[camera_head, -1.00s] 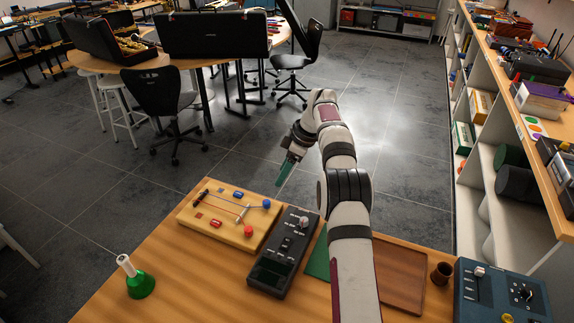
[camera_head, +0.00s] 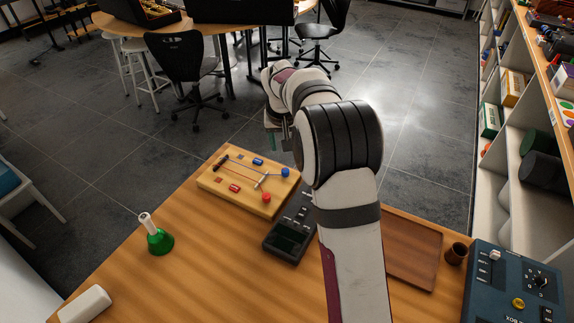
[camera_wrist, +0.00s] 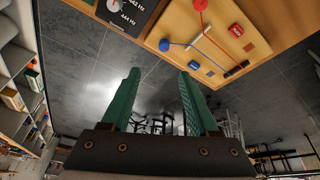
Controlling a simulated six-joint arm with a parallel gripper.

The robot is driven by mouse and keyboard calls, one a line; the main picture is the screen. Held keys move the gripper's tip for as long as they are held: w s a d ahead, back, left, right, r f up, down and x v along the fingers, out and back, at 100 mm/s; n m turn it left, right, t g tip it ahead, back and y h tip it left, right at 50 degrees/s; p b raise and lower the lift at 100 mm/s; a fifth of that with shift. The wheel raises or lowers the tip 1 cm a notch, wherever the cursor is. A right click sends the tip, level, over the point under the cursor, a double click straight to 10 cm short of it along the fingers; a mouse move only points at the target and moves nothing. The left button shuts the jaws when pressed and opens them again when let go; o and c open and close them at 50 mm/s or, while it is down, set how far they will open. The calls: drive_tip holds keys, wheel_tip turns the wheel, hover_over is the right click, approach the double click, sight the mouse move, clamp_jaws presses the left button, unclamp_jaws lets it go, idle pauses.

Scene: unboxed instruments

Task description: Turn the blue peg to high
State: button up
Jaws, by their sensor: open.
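A wooden board (camera_head: 226,189) on the table carries thin strings, a blue round peg (camera_head: 285,172) at its right far corner and a red round peg (camera_head: 266,197) nearer me. In the wrist view the blue peg (camera_wrist: 164,45) lies just beyond the fingertips, with the red peg (camera_wrist: 201,5) at the top edge. A small blue block (camera_head: 257,161) and a small red block (camera_head: 234,188) also sit on the board. My gripper (camera_head: 279,143) has green fingers, seen apart and empty in the wrist view (camera_wrist: 159,74). It is near the board's far right side, touching nothing that I can see.
A black meter (camera_head: 288,237) stands right of the board, partly hidden by my arm. A green bell (camera_head: 160,242) with a white handle stands to the left. Bare table lies in front.

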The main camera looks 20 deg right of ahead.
drive_tip(key=a+m, duration=0.1)
approach(285, 170)
drive_tip(key=shift+m+t, duration=0.3)
drive_tip(key=shift+m, duration=0.1)
drive_tip(key=x, duration=0.8)
drive_tip(key=shift+s+d+f, duration=0.1)
drive_tip(key=shift+s+f, duration=0.1)
drive_tip(key=shift+f, duration=0.1)
clamp_jaws()
